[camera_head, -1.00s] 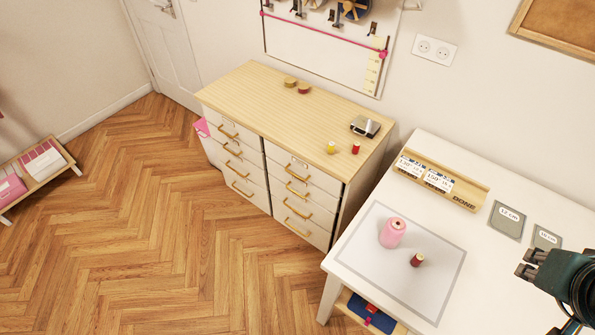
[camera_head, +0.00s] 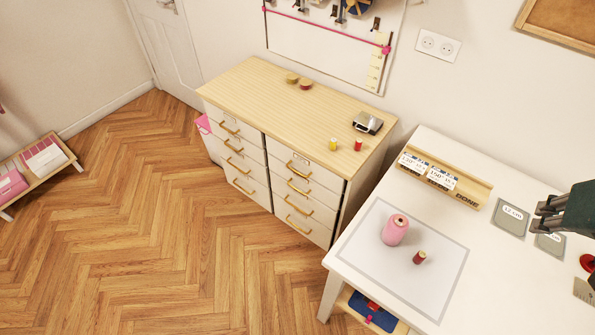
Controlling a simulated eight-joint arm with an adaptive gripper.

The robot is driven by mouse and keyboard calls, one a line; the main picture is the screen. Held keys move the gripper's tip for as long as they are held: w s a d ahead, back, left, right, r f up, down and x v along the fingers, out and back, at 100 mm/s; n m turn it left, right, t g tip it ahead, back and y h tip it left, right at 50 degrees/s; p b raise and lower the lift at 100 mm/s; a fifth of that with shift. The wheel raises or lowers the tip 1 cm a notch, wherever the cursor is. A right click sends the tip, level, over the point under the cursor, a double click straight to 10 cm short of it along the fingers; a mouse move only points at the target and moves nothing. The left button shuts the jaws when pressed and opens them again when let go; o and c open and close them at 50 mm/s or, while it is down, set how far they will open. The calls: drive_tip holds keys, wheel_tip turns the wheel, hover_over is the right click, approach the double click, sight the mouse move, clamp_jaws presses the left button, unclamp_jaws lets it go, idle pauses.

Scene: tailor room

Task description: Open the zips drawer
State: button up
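A chest of drawers (camera_head: 294,101) with a light wood top and white fronts stands against the wall. It has two columns of drawers with brass-coloured handles, such as the left column's top handle (camera_head: 229,128) and the right column's top handle (camera_head: 298,170). All the drawers look closed. Small labels on the top fronts are too small to read, so I cannot tell which drawer is the zips drawer. My gripper (camera_head: 541,217) is at the right edge, above the white table, far from the drawers. Its fingers point left and hold nothing visible; their spread is unclear.
The white table (camera_head: 480,255) stands right of the chest. It carries a pink thread cone (camera_head: 395,230), a small red spool (camera_head: 419,257), a wooden DONE rack (camera_head: 470,192) and grey cards (camera_head: 508,218). The wood floor (camera_head: 160,230) before the chest is clear.

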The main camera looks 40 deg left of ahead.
drive_tip(key=w+a+r+n+g+b, duration=0.1)
drive_tip(key=w+a+r+n+b, duration=0.1)
drive_tip(key=w+a, duration=0.4)
drive_tip(key=w+a+r+n+g+b, duration=0.1)
drive_tip(key=w+a+r+n, duration=0.3)
drive_tip(key=a, duration=0.5)
drive_tip(key=n+g+b, duration=0.2)
drive_tip(key=n+b, duration=0.5)
drive_tip(key=n, duration=0.3)
hover_over(298, 172)
drive_tip(key=s, duration=0.2)
drive_tip(key=s+x, duration=0.2)
drive_tip(key=x, duration=0.7)
drive_tip(key=s+x, duration=0.3)
drive_tip(key=x, duration=1)
drive_tip(key=s+d+f+x, duration=0.1)
drive_tip(key=s+x, duration=0.2)
drive_tip(key=x, duration=1)
drive_tip(key=s+f+x, duration=0.1)
drive_tip(key=s+x, duration=0.2)
drive_tip(key=x, duration=1)
drive_tip(key=shift+w+d+f, duration=0.2)
drive_tip(key=shift+d+f, duration=0.1)
drive_tip(key=shift+d, duration=0.1)
drive_tip(key=shift+b+x, duration=1.05)
drive_tip(key=shift+x, duration=2.85)
drive_tip(key=shift+s+d, duration=0.1)
drive_tip(key=shift+s, duration=0.05)
